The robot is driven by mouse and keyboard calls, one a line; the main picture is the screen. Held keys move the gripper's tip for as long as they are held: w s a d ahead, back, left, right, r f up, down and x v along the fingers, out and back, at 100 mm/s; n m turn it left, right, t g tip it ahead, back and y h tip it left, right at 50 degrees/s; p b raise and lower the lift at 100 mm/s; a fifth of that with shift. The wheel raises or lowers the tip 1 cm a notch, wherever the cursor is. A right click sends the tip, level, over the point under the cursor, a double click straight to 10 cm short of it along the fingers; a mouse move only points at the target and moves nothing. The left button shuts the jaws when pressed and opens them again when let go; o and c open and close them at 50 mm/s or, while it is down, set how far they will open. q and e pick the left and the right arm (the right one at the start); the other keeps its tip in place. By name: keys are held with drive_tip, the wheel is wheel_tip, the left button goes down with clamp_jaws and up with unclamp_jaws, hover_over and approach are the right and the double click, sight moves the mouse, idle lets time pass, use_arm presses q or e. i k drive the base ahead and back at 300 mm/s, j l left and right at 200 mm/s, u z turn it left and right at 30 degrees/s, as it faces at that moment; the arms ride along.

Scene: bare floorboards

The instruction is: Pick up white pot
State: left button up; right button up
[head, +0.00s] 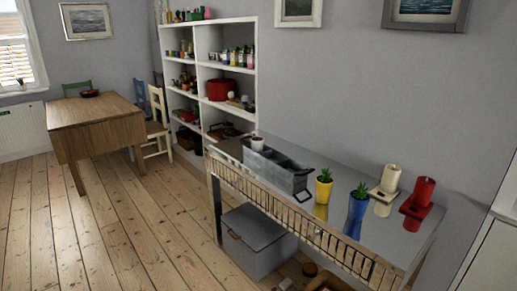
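A small white pot (257,144) shows at the far left end of the side table (330,165). It is at the back end of a grey divided box (275,168). I cannot tell whether the pot stands in the box or behind it; its lower part is hidden. Something dark shows at its top. Neither of my grippers is in view.
A grey storage box (255,240) is below. Open floorboards (120,230) lie left.

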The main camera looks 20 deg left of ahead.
sight(257, 141)
drive_tip(key=i+j+z, duration=0.15)
drive_tip(key=i+j, duration=0.2)
drive_tip(key=i+j+z, duration=0.1)
drive_tip(key=i+j, duration=0.2)
drive_tip(key=j, duration=0.15)
